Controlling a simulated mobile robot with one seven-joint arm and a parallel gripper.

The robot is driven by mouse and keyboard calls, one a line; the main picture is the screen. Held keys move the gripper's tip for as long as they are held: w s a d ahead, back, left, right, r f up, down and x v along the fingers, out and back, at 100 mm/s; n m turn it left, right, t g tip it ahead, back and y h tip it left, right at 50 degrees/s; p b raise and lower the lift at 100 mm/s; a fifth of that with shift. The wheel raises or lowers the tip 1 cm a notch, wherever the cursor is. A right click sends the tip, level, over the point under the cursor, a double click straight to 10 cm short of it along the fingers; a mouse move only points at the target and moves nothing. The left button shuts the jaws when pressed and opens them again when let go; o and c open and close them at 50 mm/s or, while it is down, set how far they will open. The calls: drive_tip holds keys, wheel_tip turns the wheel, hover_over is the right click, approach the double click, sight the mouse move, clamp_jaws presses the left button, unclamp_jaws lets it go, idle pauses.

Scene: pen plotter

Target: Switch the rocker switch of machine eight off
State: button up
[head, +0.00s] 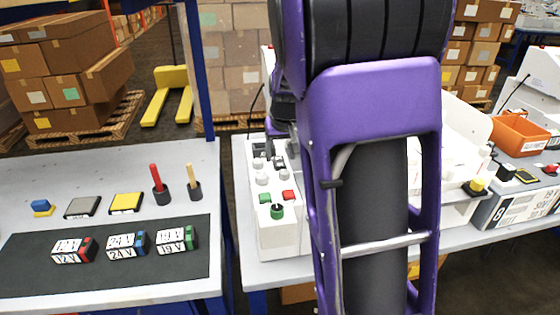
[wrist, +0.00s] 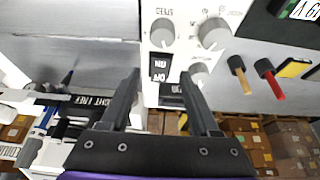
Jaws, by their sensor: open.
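My gripper (wrist: 161,76) is open in the wrist view, with its two dark fingers apart and empty. A black rocker switch (wrist: 158,67) with white ON lettering sits on a pale panel (wrist: 186,61), between the fingertips in the picture. I cannot tell whether the fingers touch it or which way it is tipped. Grey knobs (wrist: 162,33) sit beside the switch. In the head view, a box marked 8 (head: 490,213) is at the right. The pale machine (head: 283,239) in the middle has knobs and red and green buttons. My purple arm hides much of it.
The left table (head: 120,300) holds a dark mat (head: 40,265) with labelled blocks (head: 127,245), coloured pads (head: 126,202), and a red (head: 156,178) and a tan pen (head: 191,176) in holders. An orange bin (head: 519,135) stands at the right. Stacked cartons (head: 70,80) are behind.

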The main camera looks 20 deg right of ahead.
sight(279, 162)
drive_tip(key=shift+b+x, duration=0.45)
drive_tip(key=shift+x, duration=0.65)
clamp_jaws()
